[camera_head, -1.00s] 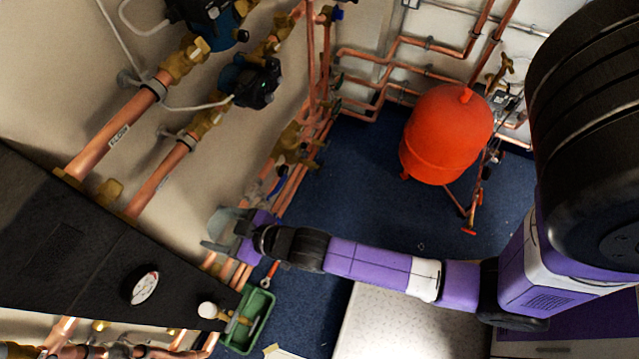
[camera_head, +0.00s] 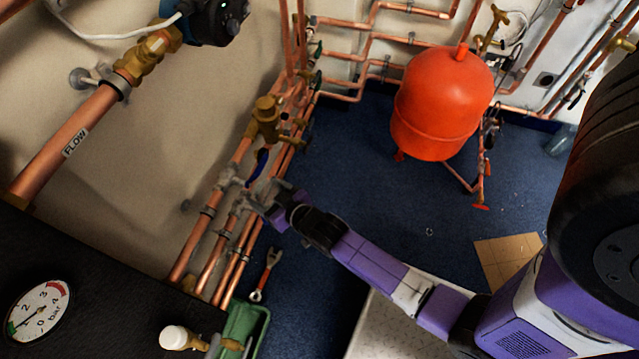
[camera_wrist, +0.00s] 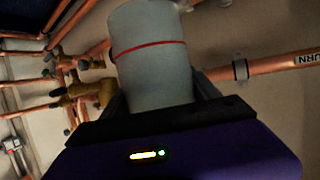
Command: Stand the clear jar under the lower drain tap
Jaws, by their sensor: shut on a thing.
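The clear jar (camera_wrist: 150,70), a pale see-through cylinder with a red line around it, is between my gripper's fingers in the wrist view. My gripper (camera_head: 262,196) is shut on it and is over the copper pipes along the left wall in the head view. The jar is hard to make out there against the pipes. Brass valves (camera_head: 266,118) sit on these pipes above my gripper, one with a blue lever (camera_head: 258,165). Brass taps also show at the left of the wrist view (camera_wrist: 66,75). I cannot tell which is the lower drain tap.
A red vessel (camera_head: 440,105) stands at the back, with pipework beside it. A green tray (camera_head: 240,328) and a red wrench (camera_head: 265,275) lie below my gripper. A black casing with a gauge (camera_head: 38,310) fills the lower left. Blue floor (camera_head: 370,200) is clear in the middle.

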